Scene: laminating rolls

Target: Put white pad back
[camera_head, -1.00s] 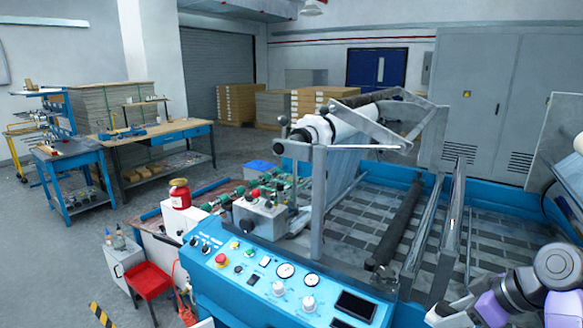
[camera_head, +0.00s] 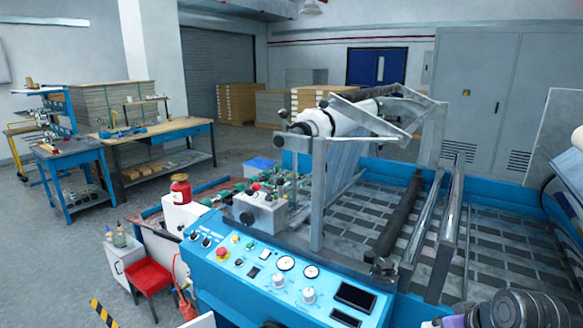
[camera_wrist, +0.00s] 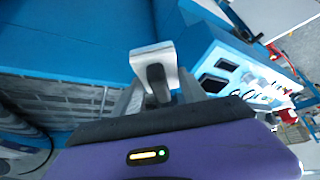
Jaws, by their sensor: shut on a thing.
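In the wrist view, my gripper (camera_wrist: 158,82) is shut on a small white pad (camera_wrist: 143,53). The pad is pale and blocky, and sticks out beyond the dark fingertip. The fingertip hides part of it. The pad is held up in front of the blue frame of the laminating machine, left of the control panel (camera_wrist: 228,72). Whether it touches the frame cannot be told. In the head view, only part of my arm shows at the bottom right corner, and neither the gripper nor the pad can be made out.
The laminating machine's blue control panel (camera_head: 285,275) fills the front middle of the head view. Metal bars and a dark roller (camera_head: 398,222) lie to its right. Grey floor lies between.

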